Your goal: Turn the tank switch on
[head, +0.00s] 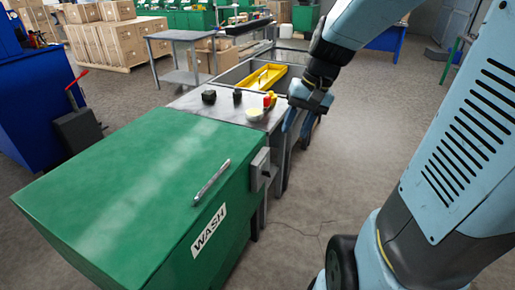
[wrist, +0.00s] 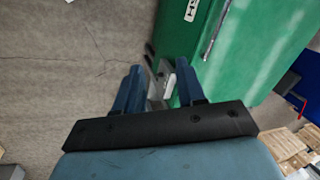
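The green tank (head: 130,180) marked WASH fills the lower left of the head view, and its side shows in the wrist view (wrist: 262,50). A grey switch box (head: 260,168) with a small dark lever sits on its right end face. My gripper (head: 298,128) is beyond the box in the head view, pointing down beside the bench. In the wrist view my gripper (wrist: 158,75) has its two blue fingers spread with nothing held. A pale grey fitting (wrist: 168,85), likely the switch box, shows between and beyond them. The lever's exact position is too small to tell.
A metal handle (head: 211,183) lies on the tank lid. Behind the tank a grey bench (head: 190,104) carries black knobs, a red-and-yellow button (head: 269,100) and a pale yellow disc (head: 254,115). A yellow tray (head: 264,76) is farther back. The floor (head: 350,150) to the right is clear.

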